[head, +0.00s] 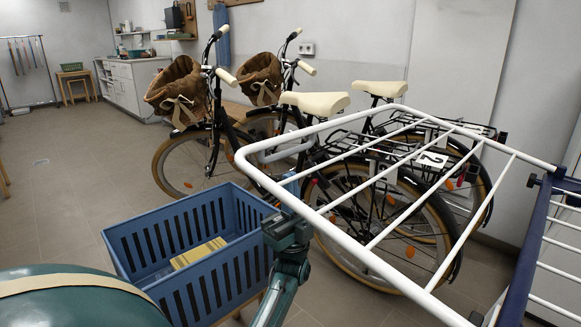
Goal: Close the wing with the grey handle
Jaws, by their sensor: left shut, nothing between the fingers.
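The dryer wing (372,247) is a white rod frame with several crossbars. It extends from the dark blue dryer frame (527,250) at the right toward the middle of the head view, sloping. A grey handle (284,150) shows at the wing's far left end. My left gripper (290,188) is shut and empty, with its fingers up by the wing's left rail, a little below the handle. The rail partly covers the fingers, and I cannot tell whether they touch it. My right gripper is not in view.
A blue slatted crate (152,232) with a yellow item (199,252) inside stands left of my left arm. Two bicycles with cream saddles (314,103) and brown baskets stand behind the wing. Tiled floor (75,190) is clear at the left.

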